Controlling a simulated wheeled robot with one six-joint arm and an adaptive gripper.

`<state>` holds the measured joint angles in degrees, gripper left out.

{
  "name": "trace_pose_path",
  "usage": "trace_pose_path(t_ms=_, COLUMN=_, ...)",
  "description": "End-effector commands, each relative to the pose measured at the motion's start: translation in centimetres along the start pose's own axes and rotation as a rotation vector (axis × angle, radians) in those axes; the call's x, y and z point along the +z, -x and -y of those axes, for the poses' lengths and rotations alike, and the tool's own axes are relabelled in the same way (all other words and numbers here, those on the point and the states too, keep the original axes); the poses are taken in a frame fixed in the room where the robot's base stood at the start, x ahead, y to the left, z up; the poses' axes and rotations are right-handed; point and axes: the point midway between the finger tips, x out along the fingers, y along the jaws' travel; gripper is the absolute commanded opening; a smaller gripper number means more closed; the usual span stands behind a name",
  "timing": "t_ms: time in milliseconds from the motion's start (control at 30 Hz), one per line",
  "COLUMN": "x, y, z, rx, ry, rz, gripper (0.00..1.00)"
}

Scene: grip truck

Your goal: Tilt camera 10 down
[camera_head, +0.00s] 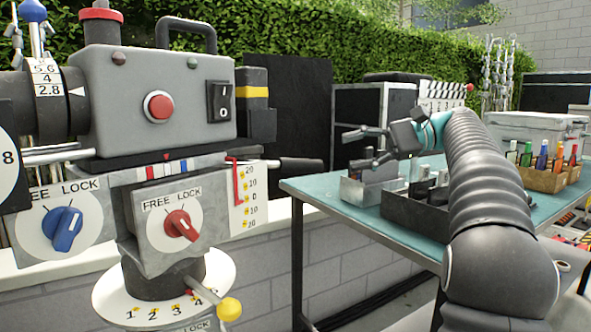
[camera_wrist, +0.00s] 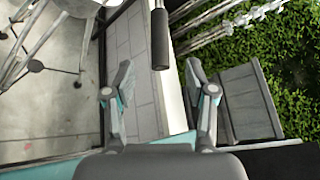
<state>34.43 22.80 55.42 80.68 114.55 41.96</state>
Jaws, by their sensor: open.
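A grey film camera (camera_head: 160,70) stands at the left in the head view. Below it are a blue FREE/LOCK knob (camera_head: 62,229) and a red FREE/LOCK knob (camera_head: 181,225); I cannot tell for sure how either is set. A white tilt scale (camera_head: 248,212) with a red pointer (camera_head: 238,185) is beside them; the pointer's lower end lies near 0. A black handle (camera_head: 301,165) sticks out to the right. My gripper (camera_head: 362,148) is open and empty, right of the handle and apart from it. Its fingers (camera_wrist: 160,85) are spread in the wrist view.
A teal table (camera_head: 325,190) holds metal bins (camera_head: 366,191) and a wooden box of bottles (camera_head: 541,180). A yellow ball lever (camera_head: 229,308) sits at a numbered dial (camera_head: 110,290). A low wall (camera_head: 270,235) and hedge stand behind. In the wrist view, a black rod (camera_wrist: 160,40) shows beyond the fingers.

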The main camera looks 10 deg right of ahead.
Motion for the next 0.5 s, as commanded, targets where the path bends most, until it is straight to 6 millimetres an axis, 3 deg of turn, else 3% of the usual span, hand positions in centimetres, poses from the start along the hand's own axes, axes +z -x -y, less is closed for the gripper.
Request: trace_pose_path(t_ms=500, x=0.0, y=-8.8, z=-0.2, rx=0.002, ry=0.001, rz=0.001, gripper=0.56)
